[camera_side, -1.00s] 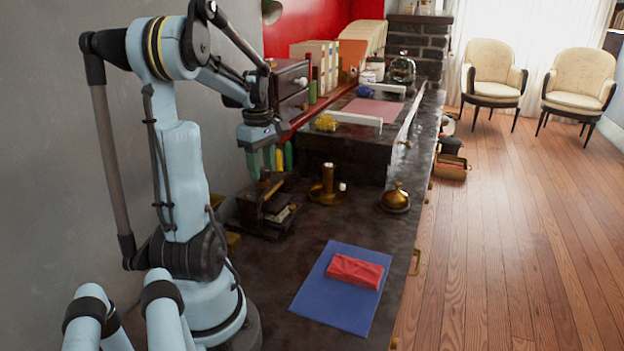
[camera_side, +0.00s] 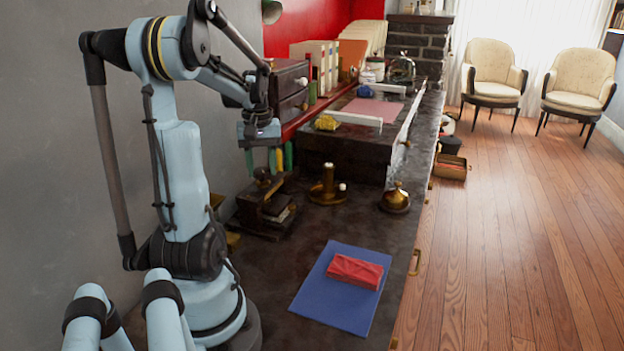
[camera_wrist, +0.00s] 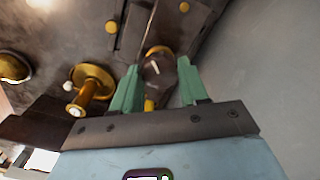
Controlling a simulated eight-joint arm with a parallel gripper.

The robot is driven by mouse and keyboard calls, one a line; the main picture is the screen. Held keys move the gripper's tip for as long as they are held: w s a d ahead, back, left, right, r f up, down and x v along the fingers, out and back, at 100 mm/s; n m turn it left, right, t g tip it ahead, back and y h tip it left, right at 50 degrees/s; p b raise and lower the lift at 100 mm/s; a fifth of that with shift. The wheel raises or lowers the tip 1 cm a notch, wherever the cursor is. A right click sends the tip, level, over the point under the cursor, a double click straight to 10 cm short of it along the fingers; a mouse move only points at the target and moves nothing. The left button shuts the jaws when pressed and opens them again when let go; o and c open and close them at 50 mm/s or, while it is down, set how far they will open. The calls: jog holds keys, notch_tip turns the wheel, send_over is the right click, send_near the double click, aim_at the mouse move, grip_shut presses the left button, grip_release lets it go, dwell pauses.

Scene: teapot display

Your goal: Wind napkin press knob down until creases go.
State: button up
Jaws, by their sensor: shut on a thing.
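The napkin press (camera_side: 262,220) is a small dark stand with brass parts on the counter, below my gripper. Its dark knob (camera_side: 263,175) is on top; in the wrist view the knob (camera_wrist: 160,72) shows a pale mark and lies between the green fingers. My gripper (camera_side: 262,171) points down from above, shut on the knob; its fingers also show in the wrist view (camera_wrist: 158,75). Pale layers show inside the press, but they are too small and dark to tell any creases.
A brass candlestick (camera_side: 327,188) and a brass bell (camera_side: 395,199) stand right of the press. A red folded cloth (camera_side: 355,271) lies on a blue mat (camera_side: 325,300) in front. A dark raised box (camera_side: 345,158) and small drawers (camera_side: 290,90) stand behind.

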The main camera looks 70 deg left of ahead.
aim_at(261, 169)
jog(key=m, duration=1.1)
jog(key=shift+m, duration=1.6)
jog(key=o, duration=1.1)
jog(key=shift+c, duration=0.2)
notch_tip(261, 169, up, 12)
jog(key=shift+r, duration=0.1)
